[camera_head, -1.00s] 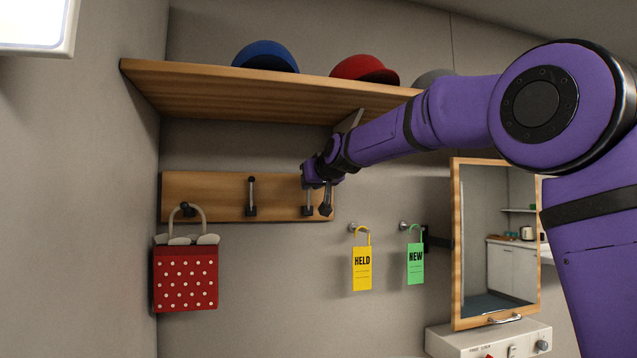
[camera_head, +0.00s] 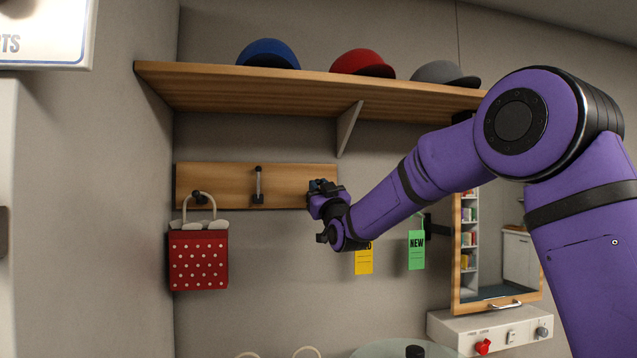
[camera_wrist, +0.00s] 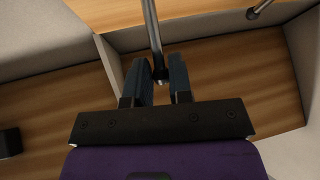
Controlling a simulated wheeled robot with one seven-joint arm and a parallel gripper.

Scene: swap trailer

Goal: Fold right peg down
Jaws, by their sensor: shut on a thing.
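The wooden peg board (camera_head: 230,190) is on the wall below the shelf. Its middle peg (camera_head: 258,184) stands upright against it, and its left peg (camera_head: 200,197) carries a red dotted bag (camera_head: 198,262). My gripper (camera_head: 322,188) is at the board's right end and hides the right peg in the head view. In the wrist view, my gripper's fingers (camera_wrist: 160,82) are shut on the end of the right peg, a metal rod (camera_wrist: 153,32) running back to the board. Another peg (camera_wrist: 262,8) shows at the upper right there.
The shelf (camera_head: 290,88) with blue, red and grey caps and its bracket (camera_head: 347,128) are above. A yellow tag (camera_head: 364,260), partly covered by my arm, and a green tag (camera_head: 416,252) hang at the right, beside the mirror (camera_head: 467,235).

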